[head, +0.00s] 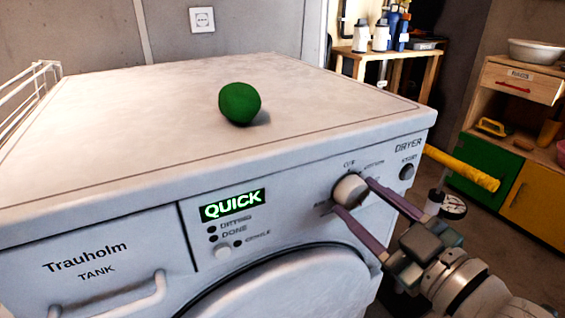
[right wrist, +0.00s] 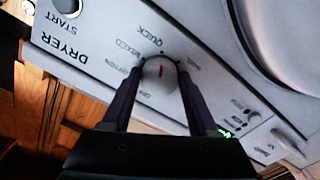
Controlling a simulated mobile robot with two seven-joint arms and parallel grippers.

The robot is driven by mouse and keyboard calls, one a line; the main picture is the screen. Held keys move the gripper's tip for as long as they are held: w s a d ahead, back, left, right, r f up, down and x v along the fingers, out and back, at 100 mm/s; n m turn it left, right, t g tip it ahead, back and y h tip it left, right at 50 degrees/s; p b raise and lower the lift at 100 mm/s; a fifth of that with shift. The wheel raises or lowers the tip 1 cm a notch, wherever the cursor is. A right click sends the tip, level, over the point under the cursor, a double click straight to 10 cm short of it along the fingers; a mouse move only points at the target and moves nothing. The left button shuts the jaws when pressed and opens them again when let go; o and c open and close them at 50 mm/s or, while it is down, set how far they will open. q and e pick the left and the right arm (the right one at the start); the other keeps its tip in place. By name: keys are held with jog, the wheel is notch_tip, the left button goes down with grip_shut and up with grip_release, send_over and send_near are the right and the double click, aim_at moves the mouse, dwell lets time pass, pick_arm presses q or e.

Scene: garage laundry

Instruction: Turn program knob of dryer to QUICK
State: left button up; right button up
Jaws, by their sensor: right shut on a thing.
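The dryer (head: 290,215) has a white program knob (head: 351,190) on the right of its front panel. The display (head: 233,204) reads QUICK in lit green letters. My right gripper (head: 353,194) is shut on the knob, with one purple finger on each side. In the right wrist view the knob (right wrist: 160,77) sits between the fingers, and a red mark shows on its face. Printed labels such as QUICK, MIXED and COTTON ring the knob; the red mark's exact alignment is hard to tell. My left gripper is not in view.
A green ball (head: 239,103) lies on the dryer's top. The START button (head: 407,172) is right of the knob. A wooden workbench (head: 390,52) with bottles stands behind, and a cabinet (head: 515,140) with green and yellow doors stands at the right.

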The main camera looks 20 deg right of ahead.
jog(key=o, duration=1.4)
jog(key=shift+c, duration=0.2)
jog(key=s+p, duration=0.1)
jog(key=s, duration=0.9)
jog(key=shift+d+p, duration=0.35)
jog(key=shift+d, duration=0.05)
jog(key=shift+w+r, duration=0.1)
